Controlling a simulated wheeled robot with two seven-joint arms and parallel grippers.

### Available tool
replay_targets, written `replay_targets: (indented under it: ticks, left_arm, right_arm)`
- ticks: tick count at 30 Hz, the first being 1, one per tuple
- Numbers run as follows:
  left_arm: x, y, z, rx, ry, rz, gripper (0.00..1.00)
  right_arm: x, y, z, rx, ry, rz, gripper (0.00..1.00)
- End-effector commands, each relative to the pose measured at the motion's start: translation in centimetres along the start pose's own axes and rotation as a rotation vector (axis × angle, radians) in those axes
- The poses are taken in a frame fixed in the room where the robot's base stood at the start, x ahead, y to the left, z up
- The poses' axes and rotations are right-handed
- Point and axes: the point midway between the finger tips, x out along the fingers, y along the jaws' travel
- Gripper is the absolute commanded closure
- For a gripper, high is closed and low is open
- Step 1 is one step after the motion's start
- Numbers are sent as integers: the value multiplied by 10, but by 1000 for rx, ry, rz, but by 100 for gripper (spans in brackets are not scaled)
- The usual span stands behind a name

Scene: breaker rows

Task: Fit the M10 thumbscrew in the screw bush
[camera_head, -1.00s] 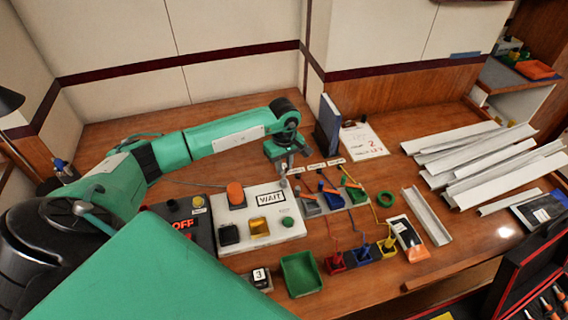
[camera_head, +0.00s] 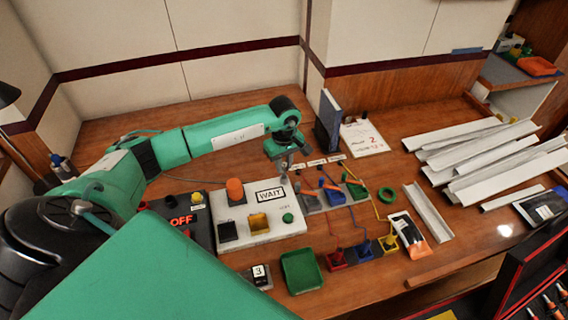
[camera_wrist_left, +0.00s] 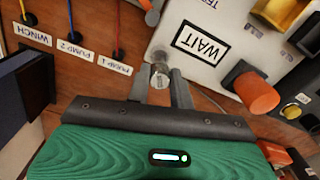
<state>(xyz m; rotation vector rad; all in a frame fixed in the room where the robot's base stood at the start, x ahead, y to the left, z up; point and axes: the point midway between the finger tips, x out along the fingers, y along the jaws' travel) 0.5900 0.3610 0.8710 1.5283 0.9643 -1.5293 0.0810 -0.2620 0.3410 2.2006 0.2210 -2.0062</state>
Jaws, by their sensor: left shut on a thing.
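My left gripper (camera_head: 287,166) is over the back right corner of the white WAIT panel (camera_head: 233,226). In the left wrist view its two grey fingers (camera_wrist_left: 160,84) are shut on a small silvery piece, which looks like the M10 thumbscrew (camera_wrist_left: 159,76). The fingers hide part of it. A small silvery round fitting (camera_wrist_left: 152,18) at the panel's edge, beyond the fingertips, may be the screw bush; I cannot tell for sure. The thumbscrew appears apart from it. My right gripper is not in view.
The panel carries an orange knob (camera_head: 235,190) and a yellow block (camera_head: 259,222). A green tray (camera_head: 284,263) lies in front. Metal channels (camera_head: 470,160) cover the right side.

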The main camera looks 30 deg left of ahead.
Motion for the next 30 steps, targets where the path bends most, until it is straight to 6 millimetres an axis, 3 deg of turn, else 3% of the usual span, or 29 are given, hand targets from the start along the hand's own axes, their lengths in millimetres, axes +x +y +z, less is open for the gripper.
replay_targets:
  ticks: [30]
  left_arm:
    - [0, 0, 0, -1, 0, 0, 100]
  right_arm:
    - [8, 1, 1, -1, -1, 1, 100]
